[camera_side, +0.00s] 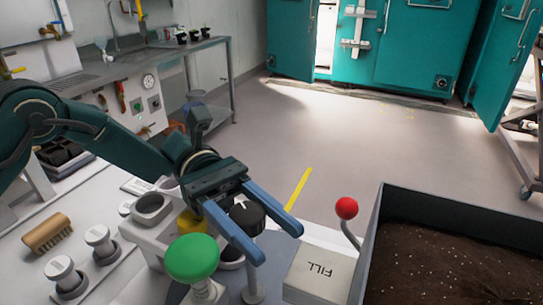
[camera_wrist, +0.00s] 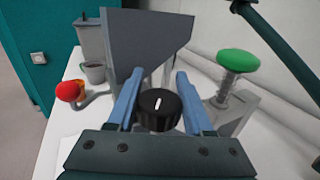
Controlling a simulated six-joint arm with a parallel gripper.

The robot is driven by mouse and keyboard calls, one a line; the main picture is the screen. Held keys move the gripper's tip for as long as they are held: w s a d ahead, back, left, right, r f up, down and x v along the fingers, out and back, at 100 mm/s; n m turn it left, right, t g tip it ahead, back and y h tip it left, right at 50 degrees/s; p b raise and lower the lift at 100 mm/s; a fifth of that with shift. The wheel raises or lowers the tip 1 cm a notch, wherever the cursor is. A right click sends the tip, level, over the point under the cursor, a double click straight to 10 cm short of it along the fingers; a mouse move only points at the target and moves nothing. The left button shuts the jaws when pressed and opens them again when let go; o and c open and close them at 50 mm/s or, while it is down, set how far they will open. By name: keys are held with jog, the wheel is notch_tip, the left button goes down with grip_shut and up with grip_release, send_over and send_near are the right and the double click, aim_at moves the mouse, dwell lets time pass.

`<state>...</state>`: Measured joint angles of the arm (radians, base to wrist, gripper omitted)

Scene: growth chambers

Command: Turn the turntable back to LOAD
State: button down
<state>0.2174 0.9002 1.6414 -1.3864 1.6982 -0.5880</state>
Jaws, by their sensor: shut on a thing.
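A black round knob (camera_side: 246,214) with a white pointer line stands between the two blue fingers of my gripper (camera_side: 278,246). In the wrist view the knob (camera_wrist: 159,108) fills the gap between the fingers, and my gripper (camera_wrist: 158,75) is shut on it. The white line points nearly straight ahead, away from the palm. The fingertips reach past the knob. I cannot make out a LOAD mark, and the turntable itself cannot be told apart from the parts under my gripper.
A green push button (camera_side: 192,257) stands close beside my gripper. A red-ball lever (camera_side: 346,208) rises by a block marked FILL (camera_side: 318,268). A dark bin of soil (camera_side: 375,240) is at the right. A brush (camera_side: 47,233) lies at the left.

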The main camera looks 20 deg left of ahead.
jog(key=shift+s+a+m+g+y, duration=0.1)
jog(key=shift+m+g+y, duration=0.55)
jog(key=shift+g, duration=0.3)
jog(key=shift+s+a+m+g+y, duration=0.1)
jog(key=shift+m+g+y, duration=0.45)
jog(key=shift+m+g, duration=0.3)
jog(key=shift+s, duration=0.1)
jog(key=shift+c, duration=1.5)
grip_release()
jog(key=shift+r+n+t+h, duration=0.1)
jog(key=shift+n+t+h, duration=0.2)
jog(key=shift+n, duration=0.1)
